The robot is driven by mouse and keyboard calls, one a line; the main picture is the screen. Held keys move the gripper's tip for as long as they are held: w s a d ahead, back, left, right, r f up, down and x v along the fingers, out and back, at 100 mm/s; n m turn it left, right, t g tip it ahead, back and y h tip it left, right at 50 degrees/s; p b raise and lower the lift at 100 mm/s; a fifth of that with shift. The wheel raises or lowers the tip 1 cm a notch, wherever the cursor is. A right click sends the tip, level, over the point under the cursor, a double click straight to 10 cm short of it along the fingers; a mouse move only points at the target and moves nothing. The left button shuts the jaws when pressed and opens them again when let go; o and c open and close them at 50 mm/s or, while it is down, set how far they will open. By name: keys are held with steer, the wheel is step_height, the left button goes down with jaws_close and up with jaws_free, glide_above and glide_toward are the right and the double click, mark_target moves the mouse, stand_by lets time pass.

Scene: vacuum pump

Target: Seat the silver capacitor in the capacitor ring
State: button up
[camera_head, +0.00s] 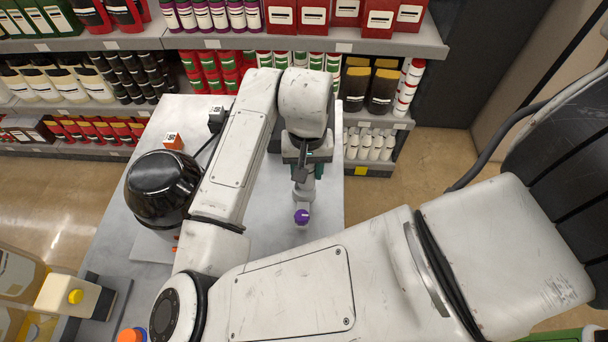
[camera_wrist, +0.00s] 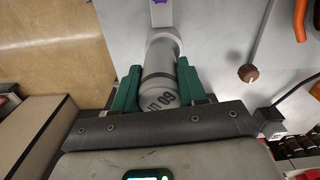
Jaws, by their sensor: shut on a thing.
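The silver capacitor (camera_wrist: 160,88) is a grey cylinder with dark printed marks. My gripper (camera_wrist: 158,78) is shut on it, with one green finger on each side. In the head view my gripper (camera_head: 307,168) is over the right part of the table, and its fingers mostly hide the capacitor. A pale grey ring (camera_wrist: 167,41), which looks like the capacitor ring, is at the capacitor's far end in the wrist view. I cannot tell whether the capacitor is inside it or only against it. A purple-marked part (camera_head: 301,216) is just beyond; its bracket shows in the wrist view (camera_wrist: 161,14).
A glossy black dome (camera_head: 160,188) stands left on the grey table (camera_head: 270,225). An orange block (camera_head: 173,141) and a black cabled connector (camera_head: 216,118) are behind it. Stocked shelves (camera_head: 300,40) close off the back. Clear table lies around the purple-marked part.

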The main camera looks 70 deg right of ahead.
steer(key=shift+w+f, duration=0.35)
steer(key=shift+f, duration=1.55)
steer(key=shift+f, duration=0.2)
steer(key=o, duration=1.1)
steer(key=shift+r, duration=0.1)
step_height(320, 180, up, 12)
steer(key=shift+r, duration=0.15)
